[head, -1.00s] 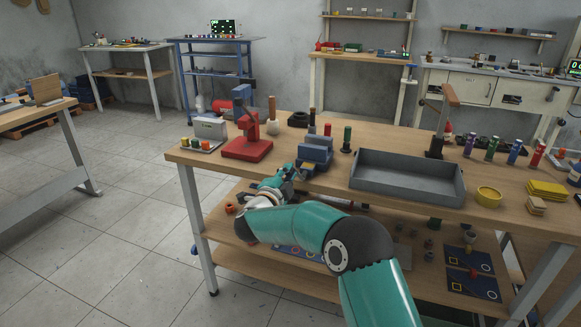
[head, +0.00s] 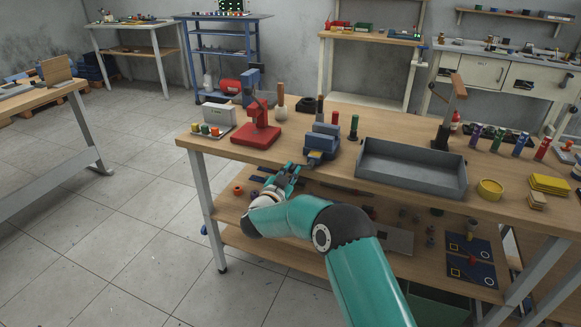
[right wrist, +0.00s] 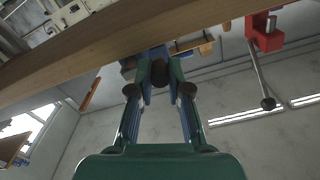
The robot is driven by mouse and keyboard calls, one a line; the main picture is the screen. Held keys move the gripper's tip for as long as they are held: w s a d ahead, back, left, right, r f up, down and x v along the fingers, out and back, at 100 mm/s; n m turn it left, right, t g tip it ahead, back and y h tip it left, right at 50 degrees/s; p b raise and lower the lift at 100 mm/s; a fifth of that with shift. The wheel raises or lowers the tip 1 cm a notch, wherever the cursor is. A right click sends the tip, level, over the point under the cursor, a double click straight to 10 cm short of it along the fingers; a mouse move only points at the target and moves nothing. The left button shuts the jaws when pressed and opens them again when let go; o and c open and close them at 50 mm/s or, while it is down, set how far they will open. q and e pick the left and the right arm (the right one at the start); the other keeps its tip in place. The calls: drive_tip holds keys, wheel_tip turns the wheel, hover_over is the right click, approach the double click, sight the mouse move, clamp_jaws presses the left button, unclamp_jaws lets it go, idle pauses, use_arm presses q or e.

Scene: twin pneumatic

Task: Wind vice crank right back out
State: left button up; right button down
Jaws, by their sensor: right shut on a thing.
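The blue vice (head: 322,143) stands at the front edge of the wooden workbench in the head view. A yellowish part (head: 313,158) shows low on its front. My right gripper (head: 293,169) is just below and left of the vice, in front of the bench edge. In the right wrist view my right gripper (right wrist: 160,74) has its two fingers shut on a dark round knob (right wrist: 160,71), seemingly the crank's handle. The blue vice body (right wrist: 151,54) shows behind the fingers. The rest of the crank is mostly hidden by the fingers. My left gripper is not in view.
A red press (head: 256,130) stands left of the vice; its lever (right wrist: 261,75) hangs in the wrist view. A grey tray (head: 412,181) stands to the right. The bench edge (head: 235,154) is close above my gripper. A lower shelf (head: 240,243) holds small parts.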

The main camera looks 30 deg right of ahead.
drive_tip(key=shift+f+n, duration=0.3)
drive_tip(key=shift+n, duration=0.2)
drive_tip(key=shift+f, duration=0.1)
drive_tip(key=c, duration=1.1)
unclamp_jaws()
drive_tip(key=shift+a, duration=0.1)
drive_tip(key=shift+s+a, duration=0.2)
drive_tip(key=v, duration=1.1)
drive_tip(key=shift+s, duration=0.15)
